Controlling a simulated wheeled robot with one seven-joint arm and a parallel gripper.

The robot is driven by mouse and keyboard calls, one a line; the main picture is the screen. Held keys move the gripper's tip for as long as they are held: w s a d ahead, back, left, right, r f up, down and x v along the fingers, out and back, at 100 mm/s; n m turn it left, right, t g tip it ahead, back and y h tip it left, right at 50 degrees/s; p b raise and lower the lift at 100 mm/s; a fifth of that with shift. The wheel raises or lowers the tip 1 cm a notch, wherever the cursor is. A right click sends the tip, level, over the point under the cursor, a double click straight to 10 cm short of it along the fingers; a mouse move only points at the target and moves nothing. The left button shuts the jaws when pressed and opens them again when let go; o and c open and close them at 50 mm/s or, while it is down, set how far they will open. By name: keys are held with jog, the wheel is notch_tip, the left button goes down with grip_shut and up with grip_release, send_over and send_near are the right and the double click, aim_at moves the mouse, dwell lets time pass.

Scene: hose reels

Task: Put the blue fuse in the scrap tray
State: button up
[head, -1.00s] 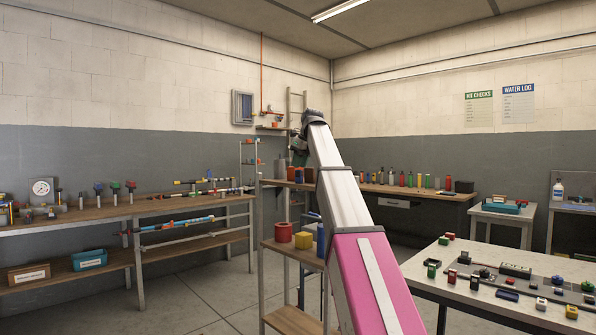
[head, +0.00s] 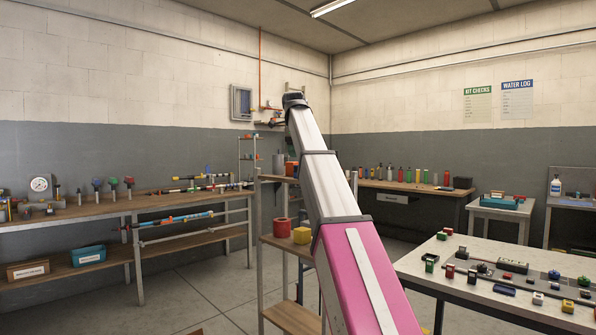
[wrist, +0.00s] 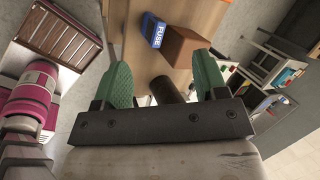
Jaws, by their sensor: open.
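The blue fuse (wrist: 154,30), lettered FUSE, stands near the wooden shelf edge at the top of the wrist view, beside a brown block (wrist: 187,47). My gripper (wrist: 163,65) has two green fingers spread wide with nothing held between them. The fuse and block lie beyond the fingertips, apart from them. I cannot tell which container is the scrap tray; a teal tray (head: 507,203) is on a small table at the right.
A teal bin (head: 89,255) is on the left bench's lower shelf. A red roll (head: 282,227) and a yellow block (head: 302,235) sit on the shelf unit beside my arm. A right-hand table (head: 470,307) carries several small parts.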

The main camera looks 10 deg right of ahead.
aim_at(296, 167)
jog(key=s+a+f+n+t+h, duration=0.2)
jog(key=a+n+h, duration=0.5)
jog(key=n, duration=0.5)
jog(key=shift+h, duration=0.4)
jog(key=x, duration=1.1)
jog(key=shift+s+d, duration=0.2)
jog(key=shift+s, duration=0.1)
jog(key=c, duration=1.1)
jog(key=shift+r, duration=0.1)
